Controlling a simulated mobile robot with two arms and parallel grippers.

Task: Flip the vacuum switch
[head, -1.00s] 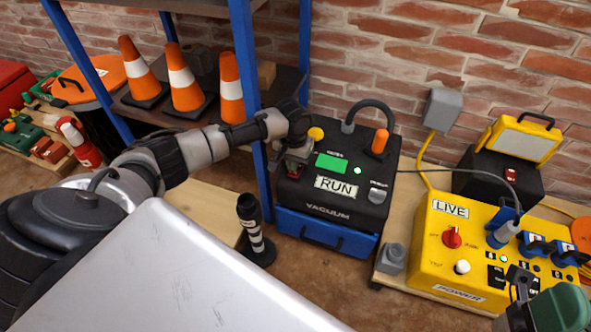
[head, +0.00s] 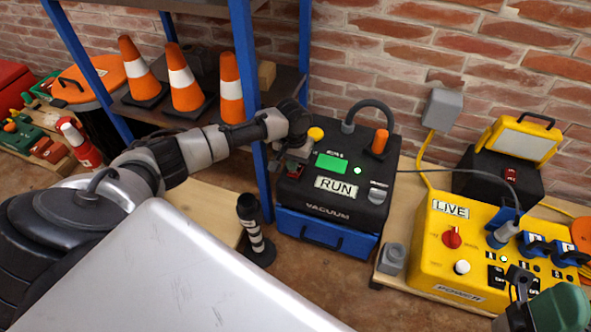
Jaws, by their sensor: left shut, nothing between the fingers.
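The vacuum (head: 330,212) is a black box on a blue base, standing behind my grey body panel. Its top shows a lit green screen, a lit green lamp, a "RUN" label, a yellow knob (head: 316,134) and an orange-tipped lever (head: 380,141). My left gripper (head: 293,170) is shut at the left of the vacuum's top, beside the green screen. It covers a red part there, most likely the switch (head: 291,173); whether they touch I cannot tell. Part of my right gripper (head: 518,285) shows at the lower right, in front of the yellow power box (head: 452,262); its fingers are unclear.
The power box carries a "LIVE" label, a red knob and several blue plugs. A work lamp (head: 522,140) stands on a black case behind it. A blue-framed shelf (head: 256,180) with orange cones stands close to my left arm. A black-and-white post (head: 255,230) stands before the vacuum.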

